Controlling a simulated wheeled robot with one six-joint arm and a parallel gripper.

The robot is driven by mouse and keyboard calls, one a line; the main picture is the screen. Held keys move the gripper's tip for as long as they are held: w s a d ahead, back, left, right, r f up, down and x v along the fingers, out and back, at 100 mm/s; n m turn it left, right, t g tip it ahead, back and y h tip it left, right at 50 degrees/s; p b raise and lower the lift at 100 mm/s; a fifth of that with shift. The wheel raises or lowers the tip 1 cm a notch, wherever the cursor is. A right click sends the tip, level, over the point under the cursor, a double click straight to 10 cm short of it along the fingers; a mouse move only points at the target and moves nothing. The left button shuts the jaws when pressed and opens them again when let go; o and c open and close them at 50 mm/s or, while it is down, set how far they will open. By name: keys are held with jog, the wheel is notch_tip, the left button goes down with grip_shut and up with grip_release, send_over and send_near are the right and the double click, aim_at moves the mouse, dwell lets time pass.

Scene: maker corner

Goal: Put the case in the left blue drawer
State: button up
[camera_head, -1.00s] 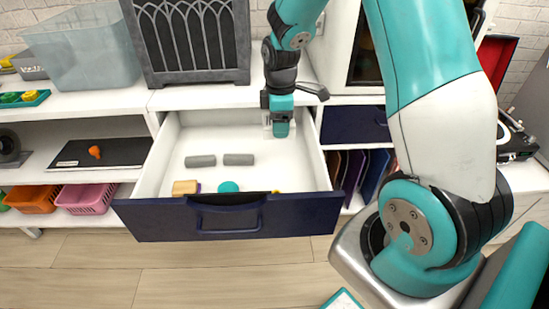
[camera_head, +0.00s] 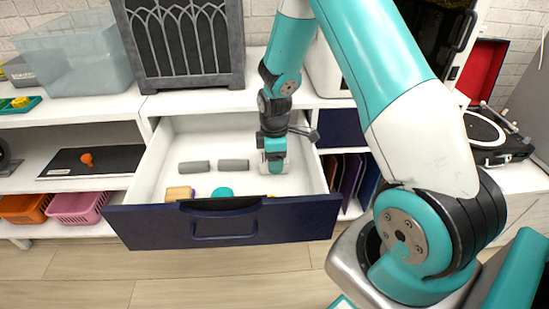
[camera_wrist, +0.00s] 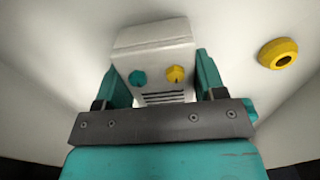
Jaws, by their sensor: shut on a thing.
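The left blue drawer (camera_head: 140,225) is pulled open, with a dark blue front and a white inside. My gripper (camera_head: 274,165) is inside the drawer's outline, towards its right side. In the wrist view my gripper (camera_wrist: 155,85) is shut on the case (camera_wrist: 150,38), a pale grey box with a teal knob, a yellow knob and dark slots. In the head view only a pale bit of the case (camera_head: 264,160) shows beside the fingers. I cannot tell whether the case touches the drawer floor.
Two grey cylinders (camera_head: 194,167) (camera_head: 233,164), a wooden block (camera_head: 178,194) and a teal round piece (camera_head: 222,192) lie in the drawer. A yellow ring (camera_wrist: 278,53) is right of the case. A second blue drawer (camera_head: 340,128) is shut at the right.

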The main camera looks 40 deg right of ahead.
jog(key=o, duration=1)
jog(key=shift+f, duration=0.1)
jog(key=shift+c, duration=0.2)
notch_tip(320, 180, up, 12)
jog(key=p, duration=0.2)
jog(key=s+a+r, duration=0.2)
jog(key=a+r, duration=0.3)
jog(key=a, duration=0.1)
jog(key=s+a+r+m+y, duration=0.2)
jog(key=s+a+r, duration=0.3)
jog(key=s+a, duration=0.3)
jog(key=s+a+r+m+y, duration=0.2)
jog(key=s+a+r, duration=0.3)
jog(key=s+a, duration=0.3)
jog(key=s, duration=0.4)
jog(key=shift+s+a+r, duration=0.15)
jog(key=shift+a, duration=0.1)
